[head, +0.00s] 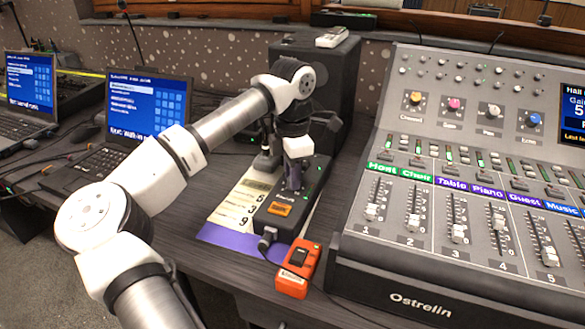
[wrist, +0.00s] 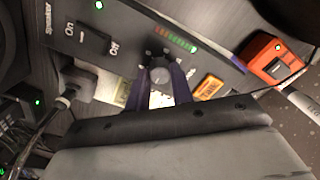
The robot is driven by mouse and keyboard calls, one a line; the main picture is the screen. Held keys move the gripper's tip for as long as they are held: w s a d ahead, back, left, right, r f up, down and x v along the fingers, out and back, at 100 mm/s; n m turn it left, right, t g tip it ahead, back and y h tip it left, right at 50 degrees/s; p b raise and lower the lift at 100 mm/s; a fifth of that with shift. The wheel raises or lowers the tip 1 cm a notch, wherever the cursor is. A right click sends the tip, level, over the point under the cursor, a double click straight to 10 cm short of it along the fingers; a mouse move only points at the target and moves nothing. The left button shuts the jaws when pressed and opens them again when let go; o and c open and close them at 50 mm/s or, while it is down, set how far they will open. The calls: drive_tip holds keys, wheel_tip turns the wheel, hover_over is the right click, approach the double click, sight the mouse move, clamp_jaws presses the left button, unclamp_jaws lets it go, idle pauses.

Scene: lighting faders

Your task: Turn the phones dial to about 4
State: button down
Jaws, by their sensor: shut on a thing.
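The phones dial, a dark ribbed knob with a grey centre (wrist: 160,74), sits on a small black box (head: 272,214). In the wrist view my gripper (wrist: 161,80) has a dark purple finger on each side of the dial and is shut on it. In the head view my gripper (head: 293,186) points down onto the box and hides the dial. The scale numbers and the dial's setting are too small to read.
The box's panel has an on/off switch (wrist: 94,38) and a row of level lights (wrist: 175,40). An orange device (head: 298,268) lies in front. A large fader mixer (head: 440,270) stands right. A printed sheet (head: 228,222) lies left, beyond it laptops (head: 148,100).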

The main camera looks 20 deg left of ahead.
drive_tip(key=m+p, duration=0.1)
drive_tip(key=m, duration=0.5)
drive_tip(key=shift+r+p, duration=0.15)
drive_tip(key=shift+p, duration=0.15)
drive_tip(key=m+p, duration=0.1)
drive_tip(key=m, duration=0.4)
drive_tip(key=shift+m, duration=0.4)
drive_tip(key=c, duration=1.2)
unclamp_jaws()
wheel_tip(320, 180, up, 14)
drive_tip(key=shift+f, duration=0.25)
